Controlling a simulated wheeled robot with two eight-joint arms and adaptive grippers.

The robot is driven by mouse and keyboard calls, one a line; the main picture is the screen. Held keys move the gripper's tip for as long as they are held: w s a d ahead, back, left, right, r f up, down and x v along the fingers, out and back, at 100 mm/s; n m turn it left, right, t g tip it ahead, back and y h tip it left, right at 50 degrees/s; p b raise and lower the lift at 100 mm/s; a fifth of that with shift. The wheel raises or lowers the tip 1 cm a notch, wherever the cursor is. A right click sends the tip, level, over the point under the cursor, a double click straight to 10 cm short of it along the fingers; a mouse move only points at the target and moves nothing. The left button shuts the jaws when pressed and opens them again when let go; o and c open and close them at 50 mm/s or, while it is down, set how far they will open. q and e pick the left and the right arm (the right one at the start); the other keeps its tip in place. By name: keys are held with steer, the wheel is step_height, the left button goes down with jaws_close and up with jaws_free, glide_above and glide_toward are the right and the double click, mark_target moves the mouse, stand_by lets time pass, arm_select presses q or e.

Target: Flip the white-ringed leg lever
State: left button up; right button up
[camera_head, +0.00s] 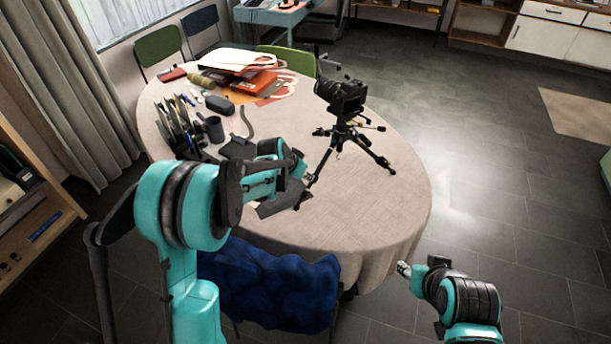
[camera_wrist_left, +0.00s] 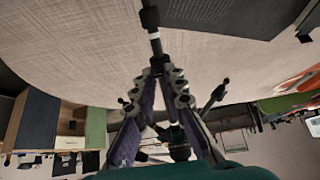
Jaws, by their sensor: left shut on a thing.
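A small black tripod (camera_head: 343,138) carrying a black camera (camera_head: 343,94) stands on the oval table (camera_head: 380,215). One of its legs (camera_head: 322,161) reaches toward my left gripper (camera_head: 303,172). In the left wrist view this leg (camera_wrist_left: 157,47) runs out past the fingertips, with a white ring (camera_wrist_left: 153,34) near a black joint (camera_wrist_left: 150,17). My left gripper (camera_wrist_left: 163,72) is shut on the leg beside the ring. The lever itself cannot be made out clearly. Only the end of my right arm (camera_head: 405,268) shows, beyond the table's right front edge; its jaws are not clear.
A dark cup (camera_head: 214,129), a pen and file rack (camera_head: 176,125), a dark case (camera_head: 220,104) and orange folders (camera_head: 252,84) fill the table's left and back. A chair with a blue cover (camera_head: 275,290) stands at the front. The table's right side is clear.

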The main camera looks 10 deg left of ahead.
arm_select(q)
steer(key=shift+w+d+r, duration=0.35)
steer(key=shift+w+r, duration=0.3)
stand_by(1.7)
steer(key=o, duration=0.5)
steer(key=shift+o, duration=0.2)
steer(key=shift+s+r+p, duration=0.1)
steer(key=shift+p, duration=0.25)
steer(key=p+v, duration=0.3)
steer(key=v, duration=0.2)
steer(key=shift+s+a+r, duration=0.2)
steer(key=shift+r, duration=0.1)
stand_by(0.4)
